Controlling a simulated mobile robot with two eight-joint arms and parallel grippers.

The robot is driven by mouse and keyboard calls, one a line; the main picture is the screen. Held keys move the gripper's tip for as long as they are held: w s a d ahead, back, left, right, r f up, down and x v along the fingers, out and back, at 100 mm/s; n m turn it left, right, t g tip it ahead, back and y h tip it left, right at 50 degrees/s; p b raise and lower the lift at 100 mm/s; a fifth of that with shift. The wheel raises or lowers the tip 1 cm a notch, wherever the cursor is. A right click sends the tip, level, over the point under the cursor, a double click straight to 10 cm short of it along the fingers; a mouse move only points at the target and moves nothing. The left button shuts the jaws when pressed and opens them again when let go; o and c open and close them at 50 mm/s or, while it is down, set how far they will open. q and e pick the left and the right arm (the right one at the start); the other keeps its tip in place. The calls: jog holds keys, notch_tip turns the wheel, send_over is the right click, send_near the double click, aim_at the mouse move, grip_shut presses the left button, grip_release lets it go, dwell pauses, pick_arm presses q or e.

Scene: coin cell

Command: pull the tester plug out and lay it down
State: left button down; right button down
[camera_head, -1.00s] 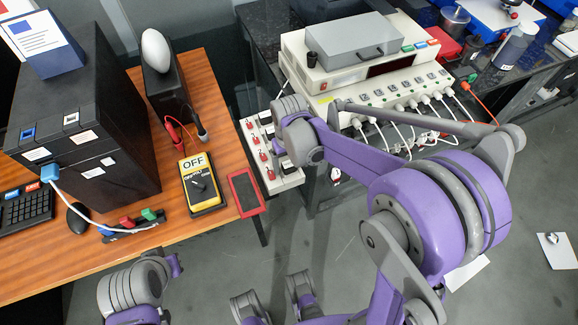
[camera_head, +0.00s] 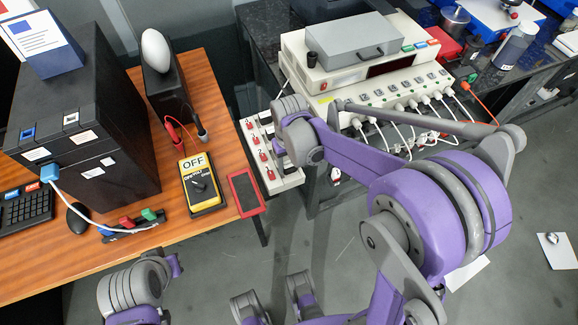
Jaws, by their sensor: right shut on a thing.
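A white power strip (camera_head: 248,138) with red switches stands between the wooden table and the bench. My right arm reaches in from the right, and its gripper (camera_head: 285,149) is low over the strip's right side. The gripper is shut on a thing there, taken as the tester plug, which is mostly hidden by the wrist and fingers. I cannot tell whether the plug still sits in a socket. The cream tester (camera_head: 350,85) stands on the bench behind, with several white plugs and cables in its front.
A yellow meter marked OFF (camera_head: 202,197) and a red-rimmed dark tray (camera_head: 246,192) lie at the right edge of the wooden table (camera_head: 195,235). A black computer tower (camera_head: 110,130), mouse (camera_head: 77,217) and keyboard (camera_head: 27,206) are left. Bare table lies in front.

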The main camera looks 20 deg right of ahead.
aim_at(289, 163)
jog(key=shift+r, duration=0.1)
